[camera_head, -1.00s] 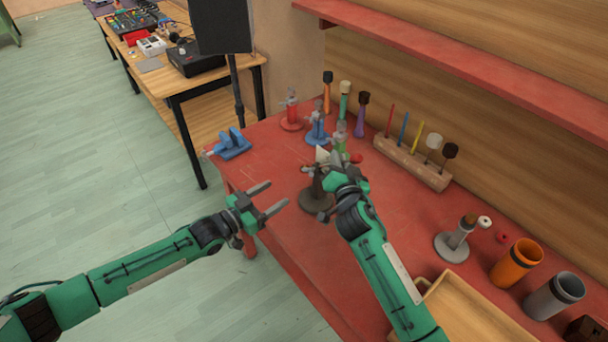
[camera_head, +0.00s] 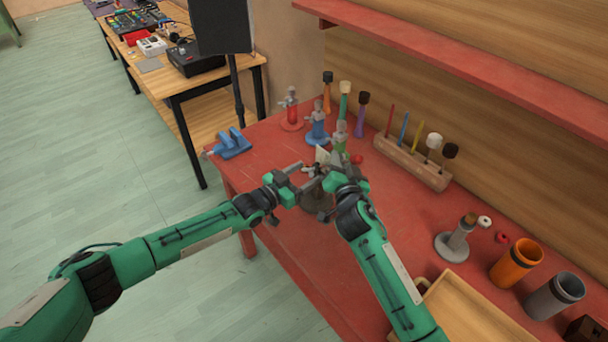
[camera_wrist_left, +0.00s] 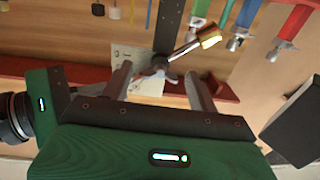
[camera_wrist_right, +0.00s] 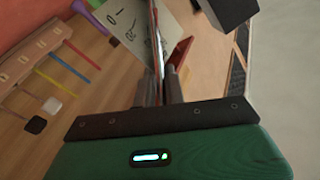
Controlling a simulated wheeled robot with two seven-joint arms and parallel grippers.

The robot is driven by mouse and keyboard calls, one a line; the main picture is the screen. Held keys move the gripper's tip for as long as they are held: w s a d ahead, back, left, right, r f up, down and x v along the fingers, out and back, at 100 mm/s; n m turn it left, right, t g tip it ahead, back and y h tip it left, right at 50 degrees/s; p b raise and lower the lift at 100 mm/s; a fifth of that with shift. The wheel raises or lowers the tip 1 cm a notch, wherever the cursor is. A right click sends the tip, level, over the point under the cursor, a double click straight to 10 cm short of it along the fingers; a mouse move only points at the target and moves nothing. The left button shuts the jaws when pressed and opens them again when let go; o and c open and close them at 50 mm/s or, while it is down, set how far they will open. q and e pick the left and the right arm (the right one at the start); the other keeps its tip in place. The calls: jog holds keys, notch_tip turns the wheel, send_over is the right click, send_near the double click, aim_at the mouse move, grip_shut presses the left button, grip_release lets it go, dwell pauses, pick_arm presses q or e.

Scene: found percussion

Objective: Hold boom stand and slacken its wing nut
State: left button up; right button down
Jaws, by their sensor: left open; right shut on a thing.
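The boom stand (camera_head: 316,202) has a dark round base on the red table; my grippers hide much of its upper part. My right gripper (camera_head: 324,172) is shut on its slim upright post, which also shows in the right wrist view (camera_wrist_right: 157,40). My left gripper (camera_head: 306,177) is open, its fingers reaching in from the left at the stand's upper part. In the left wrist view, a small grey part that looks like the wing nut (camera_wrist_left: 157,68) lies between the open fingers. A short rod with a brass-coloured end (camera_wrist_left: 208,38) sticks out beside it. Contact cannot be told.
Red, blue (camera_head: 318,137) and green (camera_head: 340,135) clamp-like stands are close behind. A white marked card (camera_wrist_right: 125,28) is just beyond the grippers. A wooden block with mallets (camera_head: 412,163) and a wooden tray (camera_head: 480,312) are right. The table's front left is clear.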

jog(key=shift+f, duration=0.15)
pick_arm(q)
jog(key=c, duration=1)
jog(key=shift+d+n, duration=0.1)
jog(key=shift+n, duration=0.3)
jog(key=shift+s+d+n, duration=0.1)
jog(key=shift+d+n, duration=0.05)
jog(key=shift+n, duration=5.75)
pick_arm(e)
jog(key=shift+a+f, duration=0.1)
